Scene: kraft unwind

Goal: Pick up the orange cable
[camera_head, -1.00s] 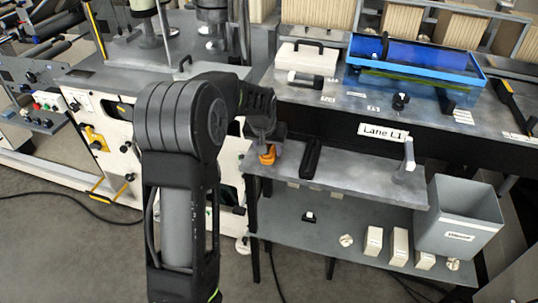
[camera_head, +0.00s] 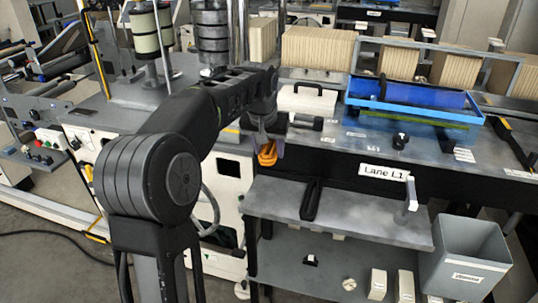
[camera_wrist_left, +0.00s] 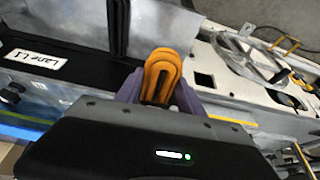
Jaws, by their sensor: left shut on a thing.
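The orange cable (camera_head: 267,153) is a small looped bundle. It hangs in my left gripper (camera_head: 264,138), which is shut on it. In the head view it is in front of the upper bench's dark front edge, above and to the left of the grey lower shelf (camera_head: 375,215), apart from that shelf. In the left wrist view the orange cable (camera_wrist_left: 161,75) stands out between the two purple-grey fingers (camera_wrist_left: 155,92). My right gripper is not in view.
A black bar-like item (camera_head: 310,201) lies on the shelf, and a grey bin (camera_head: 466,255) stands to its right. A blue tray (camera_head: 412,103) and a white case with a black handle (camera_head: 306,98) are on the upper bench. A white machine with a handwheel (camera_head: 208,212) is at left.

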